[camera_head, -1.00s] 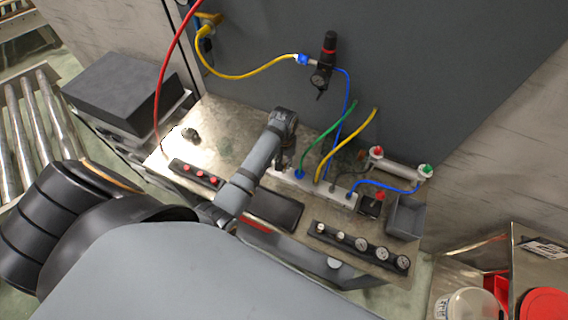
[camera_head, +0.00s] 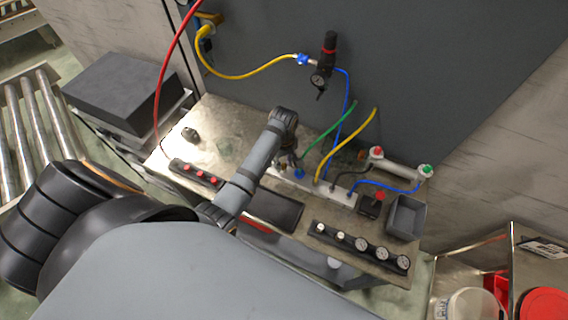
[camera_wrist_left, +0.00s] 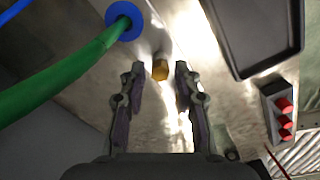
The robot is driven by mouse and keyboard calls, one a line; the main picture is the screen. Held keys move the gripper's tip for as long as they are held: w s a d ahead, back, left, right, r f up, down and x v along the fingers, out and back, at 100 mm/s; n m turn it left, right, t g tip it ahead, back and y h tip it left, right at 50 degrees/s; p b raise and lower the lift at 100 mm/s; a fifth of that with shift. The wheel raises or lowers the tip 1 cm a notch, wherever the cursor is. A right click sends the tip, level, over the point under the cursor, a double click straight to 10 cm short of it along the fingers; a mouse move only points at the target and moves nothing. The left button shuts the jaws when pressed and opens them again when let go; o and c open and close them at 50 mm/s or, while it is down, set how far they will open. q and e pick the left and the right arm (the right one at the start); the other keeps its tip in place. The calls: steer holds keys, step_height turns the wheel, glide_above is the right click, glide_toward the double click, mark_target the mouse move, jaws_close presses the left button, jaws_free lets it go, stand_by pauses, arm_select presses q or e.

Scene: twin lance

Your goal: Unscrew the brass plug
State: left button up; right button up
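The brass plug (camera_wrist_left: 160,68) shows in the left wrist view as a small golden cylinder on the pale metal manifold. My left gripper (camera_wrist_left: 159,72) is open, with one fingertip on each side of the plug and a visible gap on both sides. I cannot tell how far the tips are above it. In the head view my left gripper (camera_head: 286,161) is over the left end of the manifold (camera_head: 335,190), and I cannot make out the plug there. My right gripper is not in view.
A green hose (camera_wrist_left: 55,80) in a blue collar (camera_wrist_left: 124,20) stands close to the left finger. A black tray (camera_head: 274,210), a strip of red buttons (camera_head: 196,174), a gauge strip (camera_head: 361,246) and a grey bin (camera_head: 406,217) share the bench.

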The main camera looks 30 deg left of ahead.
arm_select(q)
steer(key=m, duration=1.9)
steer(key=shift+m, duration=0.3)
steer(key=m, duration=0.5)
steer(key=shift+m, duration=0.3)
jaws_close()
steer(key=n, duration=1.6)
steer(key=shift+r+n, duration=0.1)
steer(key=shift+n, duration=0.2)
steer(key=n, duration=0.5)
